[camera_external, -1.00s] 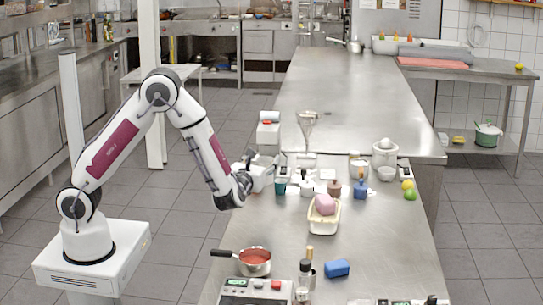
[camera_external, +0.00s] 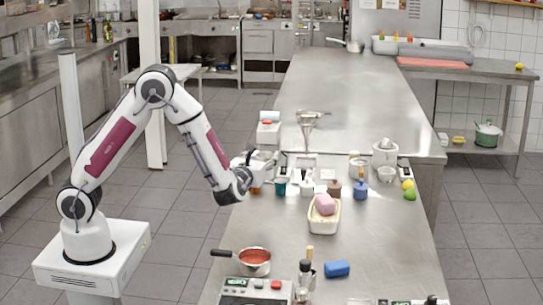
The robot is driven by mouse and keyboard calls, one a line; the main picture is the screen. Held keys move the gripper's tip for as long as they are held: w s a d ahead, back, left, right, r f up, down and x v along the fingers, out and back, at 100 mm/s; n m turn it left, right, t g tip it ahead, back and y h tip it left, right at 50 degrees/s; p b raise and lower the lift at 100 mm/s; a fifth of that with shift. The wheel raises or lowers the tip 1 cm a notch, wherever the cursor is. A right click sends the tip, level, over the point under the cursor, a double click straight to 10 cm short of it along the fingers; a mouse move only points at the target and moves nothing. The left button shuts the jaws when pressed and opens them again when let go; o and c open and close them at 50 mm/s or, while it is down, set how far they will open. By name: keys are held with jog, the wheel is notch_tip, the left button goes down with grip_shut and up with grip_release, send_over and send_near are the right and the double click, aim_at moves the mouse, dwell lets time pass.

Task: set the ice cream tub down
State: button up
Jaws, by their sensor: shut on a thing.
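My gripper (camera_external: 270,162) is at the left edge of the steel table, above a row of small items. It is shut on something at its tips. The held thing is small and pale and mostly hidden by the gripper and the items behind it, so its outline is unclear; I take it as the ice cream tub. I cannot tell whether it touches the table.
Below and beside the gripper stand a teal cup (camera_external: 279,188), a brown jar (camera_external: 334,188) and a blue jar (camera_external: 360,190). A cream dish (camera_external: 324,225) holds a pink block (camera_external: 325,204). A saucepan (camera_external: 254,268) sits nearer.

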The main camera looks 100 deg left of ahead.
jog(key=shift+f, duration=0.15)
jog(key=shift+w+f, duration=0.2)
jog(key=shift+f, duration=0.05)
notch_tip(320, 180, down, 3)
jog(key=w+d+m+t, duration=0.2)
jog(key=w+t, duration=0.1)
jog(key=w+d+r+m+t+h, duration=0.3)
jog(key=d+r+m+t+h, duration=0.1)
jog(key=d, duration=0.4)
jog(key=w+d+r+m+t+h, duration=0.3)
jog(key=d+r+t+h, duration=0.1)
jog(key=d, duration=0.5)
jog(key=s+d+r+m+t+h, duration=0.1)
jog(key=s+d+r+m+h, duration=0.2)
jog(key=d+r, duration=0.7)
jog(key=s+d+r+m+t+h, duration=0.2)
jog(key=s+d+r+h, duration=0.3)
jog(key=d+r, duration=0.5)
jog(key=shift+s+d+r+m+h, duration=0.25)
jog(key=shift+s+d+m+h, duration=0.1)
jog(key=shift+d+m+h, duration=0.4)
jog(key=shift+h, duration=0.25)
